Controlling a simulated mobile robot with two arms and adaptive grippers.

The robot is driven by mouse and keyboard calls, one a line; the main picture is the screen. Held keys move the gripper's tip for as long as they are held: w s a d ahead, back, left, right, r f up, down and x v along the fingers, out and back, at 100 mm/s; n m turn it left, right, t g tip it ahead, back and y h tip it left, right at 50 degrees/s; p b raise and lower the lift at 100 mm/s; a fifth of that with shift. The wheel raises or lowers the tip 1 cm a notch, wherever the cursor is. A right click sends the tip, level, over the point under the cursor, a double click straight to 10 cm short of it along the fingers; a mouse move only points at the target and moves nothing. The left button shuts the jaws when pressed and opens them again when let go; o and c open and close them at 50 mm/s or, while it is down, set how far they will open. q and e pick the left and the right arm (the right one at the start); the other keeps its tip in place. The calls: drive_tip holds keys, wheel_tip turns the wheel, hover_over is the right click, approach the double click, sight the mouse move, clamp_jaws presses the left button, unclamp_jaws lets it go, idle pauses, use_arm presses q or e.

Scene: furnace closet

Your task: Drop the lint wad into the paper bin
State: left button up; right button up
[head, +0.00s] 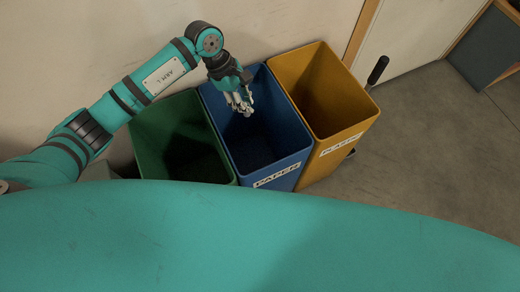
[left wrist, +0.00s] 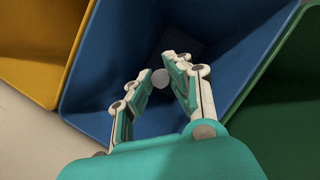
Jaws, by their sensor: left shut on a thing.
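The paper bin (head: 281,177) is the blue one in the middle of the row, with a "PAPER" label on its front. In the left wrist view its blue inner wall (left wrist: 105,62) surrounds the fingers. My left gripper (head: 242,104) hangs over the open mouth of this bin, toward its back part. The lint wad (left wrist: 160,78), small, round and pale grey, sits between the tips of my left gripper (left wrist: 161,82), which is shut on it. In the head view the wad is hard to tell from the fingers. My right gripper is not in view.
A green bin (head: 160,130) stands to the left of the paper bin and a yellow bin (head: 335,150) with a "PLASTIC" label to the right. A wall is close behind them. A black handle (head: 377,71) rises behind the yellow bin. The floor at right is clear.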

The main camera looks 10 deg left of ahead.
use_arm(q)
drive_tip(key=o, duration=0.8)
drive_tip(key=shift+o, duration=0.2)
drive_tip(key=v, duration=1.2)
